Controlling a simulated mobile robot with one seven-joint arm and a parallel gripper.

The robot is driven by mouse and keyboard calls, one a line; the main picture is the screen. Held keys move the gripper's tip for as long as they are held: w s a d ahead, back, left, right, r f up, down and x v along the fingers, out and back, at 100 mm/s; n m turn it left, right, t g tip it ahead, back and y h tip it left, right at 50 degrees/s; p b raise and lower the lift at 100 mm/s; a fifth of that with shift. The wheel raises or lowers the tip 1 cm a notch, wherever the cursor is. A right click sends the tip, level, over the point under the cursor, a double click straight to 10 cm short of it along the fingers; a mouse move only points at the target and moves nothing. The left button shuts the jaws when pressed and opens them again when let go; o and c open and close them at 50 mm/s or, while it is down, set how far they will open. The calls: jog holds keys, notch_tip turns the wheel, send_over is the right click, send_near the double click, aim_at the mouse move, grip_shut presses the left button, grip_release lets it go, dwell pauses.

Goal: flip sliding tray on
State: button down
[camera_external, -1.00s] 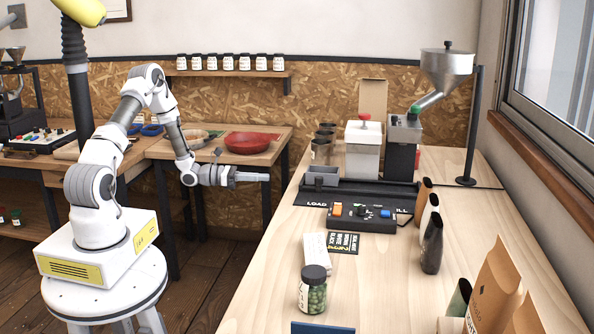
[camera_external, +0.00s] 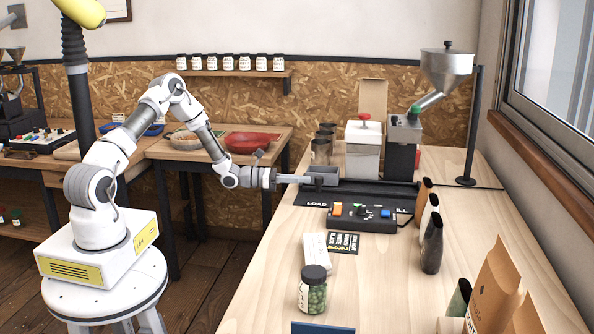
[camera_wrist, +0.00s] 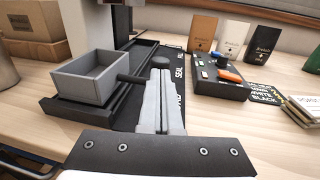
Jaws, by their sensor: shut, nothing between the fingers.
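The sliding tray is a small grey open box (camera_wrist: 92,76) on a black rail (camera_wrist: 150,52), at the left of the wrist view. A dark handle with a round knob (camera_wrist: 160,62) sticks out from its side. In the external view the tray (camera_external: 325,171) is at the rail's left end, near the LOAD lettering. My gripper (camera_wrist: 161,85) is shut and empty. Its fingertips are right by the knob in the wrist view; I cannot tell whether they touch it. In the external view my gripper (camera_external: 308,179) reaches over the table's left edge and partly overlaps the tray and handle.
A black control box (camera_external: 362,217) with orange and blue switches stands in front of the rail. A white container with a red knob (camera_external: 363,148) and a grinder (camera_external: 403,145) stand behind it.

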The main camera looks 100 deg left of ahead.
jog(key=shift+w, duration=0.5)
jog(key=shift+w, duration=0.1)
jog(key=w+b, duration=0.8)
jog(key=w, duration=1.7)
jog(key=shift+w+f, duration=0.1)
jog(key=shift+w, duration=0.45)
jog(key=shift+w+r, duration=0.1)
jog(key=shift+r, duration=0.2)
jog(key=shift+r, duration=0.15)
jog(key=shift+s+f+b, duration=0.2)
jog(key=shift+s+b, duration=0.1)
jog(key=s, duration=0.4)
jog(key=s+d, duration=0.1)
jog(key=s, duration=0.4)
jog(key=s+d, duration=0.1)
jog(key=s, duration=0.3)
jog(key=shift+s+r, duration=0.1)
jog(key=shift+s, duration=0.2)
